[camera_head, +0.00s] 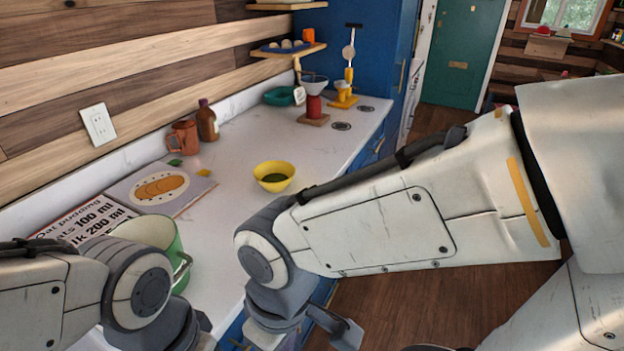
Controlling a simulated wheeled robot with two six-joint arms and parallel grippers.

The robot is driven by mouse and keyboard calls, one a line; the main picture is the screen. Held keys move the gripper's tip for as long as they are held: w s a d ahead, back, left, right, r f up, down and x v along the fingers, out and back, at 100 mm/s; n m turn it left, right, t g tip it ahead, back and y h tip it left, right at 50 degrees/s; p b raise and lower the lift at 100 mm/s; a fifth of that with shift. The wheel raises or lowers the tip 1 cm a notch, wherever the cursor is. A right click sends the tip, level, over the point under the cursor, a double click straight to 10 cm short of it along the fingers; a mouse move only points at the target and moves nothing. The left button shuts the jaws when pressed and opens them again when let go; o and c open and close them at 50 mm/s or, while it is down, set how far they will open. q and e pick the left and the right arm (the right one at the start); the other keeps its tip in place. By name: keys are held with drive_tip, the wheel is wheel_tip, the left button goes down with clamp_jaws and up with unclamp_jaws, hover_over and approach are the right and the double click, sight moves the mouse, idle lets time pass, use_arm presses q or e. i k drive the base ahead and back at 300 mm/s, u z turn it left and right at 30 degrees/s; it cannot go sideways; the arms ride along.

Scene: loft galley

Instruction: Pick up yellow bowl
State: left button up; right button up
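The yellow bowl (276,186) stands upright on the white counter in the middle of the head view, with something dark green inside it. My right gripper (302,331) is at the bottom edge, nearer to me than the bowl and apart from it. One grey finger sticks out to the right; the rest is partly cut off. My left gripper (192,334) is at the bottom left, mostly cut off by the frame, and also away from the bowl. I cannot tell how far either gripper is open.
A green pot (158,231) stands left of my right arm, beside a recipe board (160,188). A brown jug (183,137) and bottle (207,122) stand by the wall. A teal bowl (279,96) and red grinder (314,108) are farther back. The counter around the yellow bowl is clear.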

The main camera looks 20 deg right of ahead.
sight(274, 177)
drive_tip(key=z, duration=1.8)
drive_tip(key=i, duration=1.05)
drive_tip(key=u, duration=1.8)
